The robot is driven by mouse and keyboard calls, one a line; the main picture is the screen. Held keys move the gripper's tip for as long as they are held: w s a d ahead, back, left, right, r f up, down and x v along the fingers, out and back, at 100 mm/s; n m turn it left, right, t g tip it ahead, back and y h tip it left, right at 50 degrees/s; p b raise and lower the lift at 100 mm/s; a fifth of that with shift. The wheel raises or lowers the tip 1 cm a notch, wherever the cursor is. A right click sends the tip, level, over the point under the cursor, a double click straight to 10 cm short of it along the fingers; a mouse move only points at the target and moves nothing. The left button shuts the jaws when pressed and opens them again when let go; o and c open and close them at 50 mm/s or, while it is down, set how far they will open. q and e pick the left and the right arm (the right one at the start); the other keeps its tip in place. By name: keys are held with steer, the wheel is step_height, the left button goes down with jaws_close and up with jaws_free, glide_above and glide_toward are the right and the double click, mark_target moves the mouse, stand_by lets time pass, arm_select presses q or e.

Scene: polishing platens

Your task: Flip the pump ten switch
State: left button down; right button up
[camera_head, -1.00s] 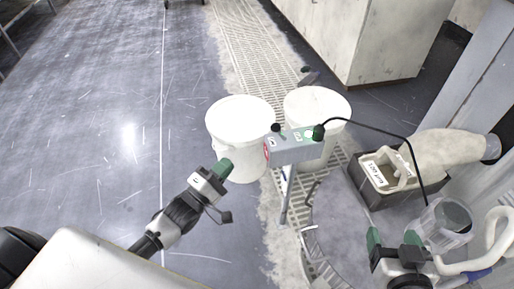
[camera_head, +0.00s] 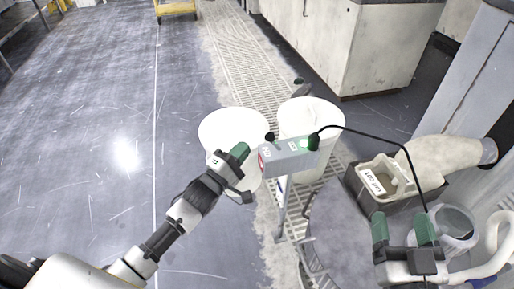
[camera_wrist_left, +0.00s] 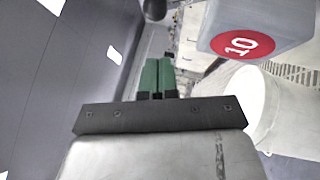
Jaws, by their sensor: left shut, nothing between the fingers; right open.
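A grey switch box (camera_head: 290,157) stands on a post in front of two white buckets. Its end has a red round label reading 10, clear in the left wrist view (camera_wrist_left: 242,44). A small black knob (camera_head: 270,137) sits at the box's left top edge. My left gripper (camera_head: 241,151) has green fingertips, shut and empty, just left of the box and apart from it. In the left wrist view, its fingers (camera_wrist_left: 158,76) are together, below and left of the label. My right gripper (camera_head: 403,230) is open at the lower right, away from the box.
White buckets (camera_head: 222,128) (camera_head: 318,112) stand behind the box. A black cable runs from a green connector (camera_head: 313,141) on the box to the right. A dark bin (camera_head: 365,197) and clear jar (camera_head: 455,222) are at right. Open floor (camera_head: 100,150) lies left.

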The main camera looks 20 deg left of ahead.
mark_target(273, 141)
arm_select(q)
steer(key=shift+w+d+r+b, duration=0.1)
steer(key=shift+w+d+r, duration=0.2)
steer(key=shift+d, duration=0.3)
steer(key=shift+w+d+r+b, duration=0.15)
steer(key=shift+w+d, duration=0.2)
steer(key=shift+d, duration=0.3)
steer(key=shift+w+d+r+b, duration=0.1)
steer(key=shift+w+d+r, duration=0.2)
steer(key=shift+d, duration=0.3)
arm_select(e)
steer(key=shift+s+a+r+t+y, duration=0.1)
steer(key=shift+s+r+t+y, duration=0.2)
steer(key=shift+r+t, duration=0.5)
steer(key=shift+s+a+r+t+y, duration=0.1)
steer(key=shift+s+r+t+y, duration=0.15)
steer(key=shift+r+t, duration=0.5)
steer(key=shift+w, duration=0.1)
